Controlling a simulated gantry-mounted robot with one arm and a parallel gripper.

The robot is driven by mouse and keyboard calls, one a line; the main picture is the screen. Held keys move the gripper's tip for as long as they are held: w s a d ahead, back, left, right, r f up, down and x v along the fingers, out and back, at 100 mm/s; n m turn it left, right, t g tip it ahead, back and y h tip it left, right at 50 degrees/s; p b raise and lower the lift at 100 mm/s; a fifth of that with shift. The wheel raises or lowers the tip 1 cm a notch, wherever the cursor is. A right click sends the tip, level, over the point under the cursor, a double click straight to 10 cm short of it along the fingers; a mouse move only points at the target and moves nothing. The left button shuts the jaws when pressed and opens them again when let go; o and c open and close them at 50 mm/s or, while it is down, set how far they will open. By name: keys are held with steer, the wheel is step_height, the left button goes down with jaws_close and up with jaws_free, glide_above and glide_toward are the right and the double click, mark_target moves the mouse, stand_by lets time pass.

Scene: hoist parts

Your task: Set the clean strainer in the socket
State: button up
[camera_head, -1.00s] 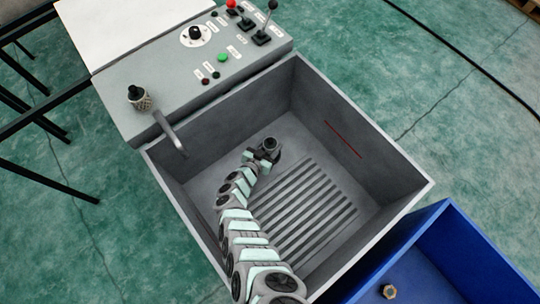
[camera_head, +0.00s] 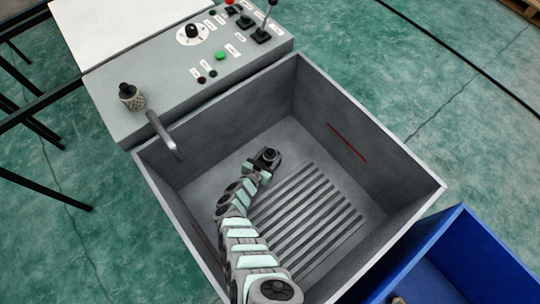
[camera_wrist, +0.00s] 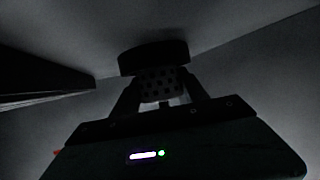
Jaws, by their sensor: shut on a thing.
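My gripper (camera_wrist: 160,100) is shut on a perforated cylinder, a strainer (camera_wrist: 158,84), in the wrist view. A wide dark disc (camera_wrist: 153,57) sits at the strainer's far end; I cannot tell whether it is the cap or something behind it. In the head view my gripper (camera_head: 264,159) is low inside the grey basin, near its back corner, with a dark round part at its tip. A second mesh strainer-like piece (camera_head: 131,98) with a dark top stands on the console's left end. I cannot make out the socket for certain.
The grey basin (camera_head: 408,215) has high walls, a slatted floor (camera_head: 310,212) and a red line (camera_head: 347,143). A spout (camera_head: 162,133) overhangs its left wall. The console (camera_head: 178,82) carries a knob, buttons and levers. A blue bin (camera_head: 455,250) stands at lower right.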

mark_target(267, 160)
steer(key=shift+s+f, duration=0.1)
steer(key=shift+f, duration=0.2)
steer(key=o, duration=1.5)
steer(key=shift+s, duration=0.1)
steer(key=shift+r+p, duration=0.3)
steer(key=shift+s+a+r+p, duration=0.15)
steer(key=shift+a+r+p, duration=0.1)
steer(key=shift+p, duration=0.15)
steer(key=shift+p+v, duration=1.1)
steer(key=shift+v, duration=0.45)
